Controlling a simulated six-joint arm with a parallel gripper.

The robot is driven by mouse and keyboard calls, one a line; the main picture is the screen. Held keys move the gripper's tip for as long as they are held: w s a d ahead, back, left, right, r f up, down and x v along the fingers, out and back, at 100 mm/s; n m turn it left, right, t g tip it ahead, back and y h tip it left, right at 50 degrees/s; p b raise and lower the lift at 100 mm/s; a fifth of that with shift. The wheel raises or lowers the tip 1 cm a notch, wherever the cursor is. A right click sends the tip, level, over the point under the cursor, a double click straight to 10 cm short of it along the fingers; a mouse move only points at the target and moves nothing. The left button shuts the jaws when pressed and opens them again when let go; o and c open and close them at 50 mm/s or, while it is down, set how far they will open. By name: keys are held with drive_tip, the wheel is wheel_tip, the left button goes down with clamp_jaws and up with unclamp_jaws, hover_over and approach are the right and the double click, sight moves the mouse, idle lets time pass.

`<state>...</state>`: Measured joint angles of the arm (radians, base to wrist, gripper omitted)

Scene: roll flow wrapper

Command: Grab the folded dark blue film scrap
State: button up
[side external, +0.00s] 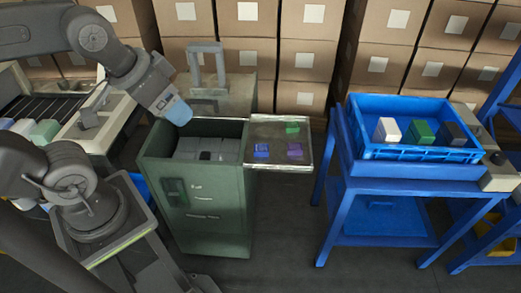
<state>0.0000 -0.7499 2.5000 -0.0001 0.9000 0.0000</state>
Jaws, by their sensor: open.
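The folded dark blue film scrap (262,150) lies on the left part of a shallow metal tray (276,163). A purple scrap (295,150) lies to its right and a green scrap (292,127) lies behind them. My gripper (181,116) is above the left back of the open green cabinet, left of the tray and apart from the blue scrap. Its end looks pale blue and points down. The jaws are open; the gap between the fingers is too small to make out.
The green cabinet (207,215) has grey blocks inside its open top. A grey upright handle frame (207,65) stands behind it. On the right, a blue crate (415,154) on a blue stand holds white, green and dark packs. Stacked cartons (300,65) line the back. Floor shows between cabinet and stand.

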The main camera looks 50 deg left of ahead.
idle(0.4)
drive_tip(key=o, duration=0.3)
drive_tip(key=n+g+y, duration=0.3)
drive_tip(key=n+y, duration=0.1)
drive_tip(key=n, duration=0.6)
hover_over(261, 148)
drive_tip(key=s+d, duration=0.2)
wheel_tip(261, 148, down, 28)
drive_tip(key=shift+d+r, duration=0.1)
drive_tip(key=shift+d, duration=0.05)
drive_tip(key=shift+h, duration=0.3)
drive_tip(key=shift+w+x, duration=0.15)
drive_tip(key=shift+x, duration=1.4)
drive_tip(key=shift+w+x, duration=0.1)
drive_tip(key=shift+x, duration=1.45)
